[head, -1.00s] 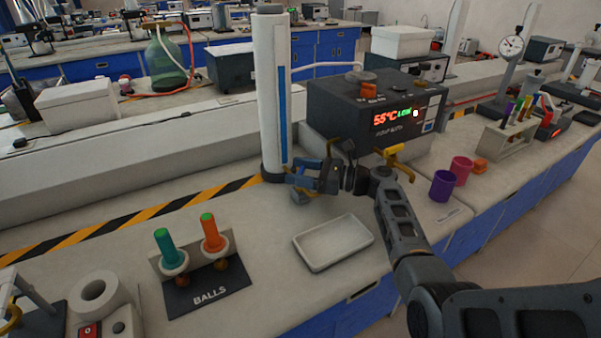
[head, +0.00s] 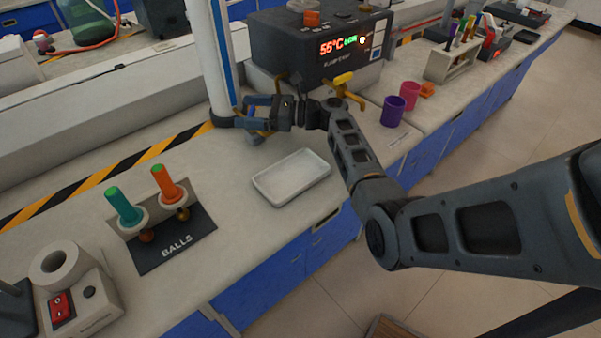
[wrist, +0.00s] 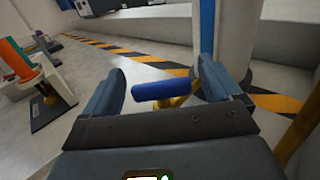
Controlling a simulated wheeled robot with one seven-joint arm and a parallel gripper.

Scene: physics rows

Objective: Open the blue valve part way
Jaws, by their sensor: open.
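The valve's blue bar handle (wrist: 165,90) lies crosswise on a brass stem near the foot of the white column. In the wrist view it sits between the two fingers of my gripper (wrist: 162,68), with gaps on both sides. My gripper is open and holds nothing. In the head view my gripper (head: 250,112) is low beside the column (head: 208,60), and its fingers partly hide the valve. A yellow-handled valve (head: 343,79) stands to the right, close to my wrist.
A white tray (head: 291,178) lies in front of my gripper. A dark heater box (head: 290,50) with a lit display stands behind. Purple (head: 393,111) and pink (head: 410,95) cups are at right. The BALLS stand (head: 165,240) is at front left.

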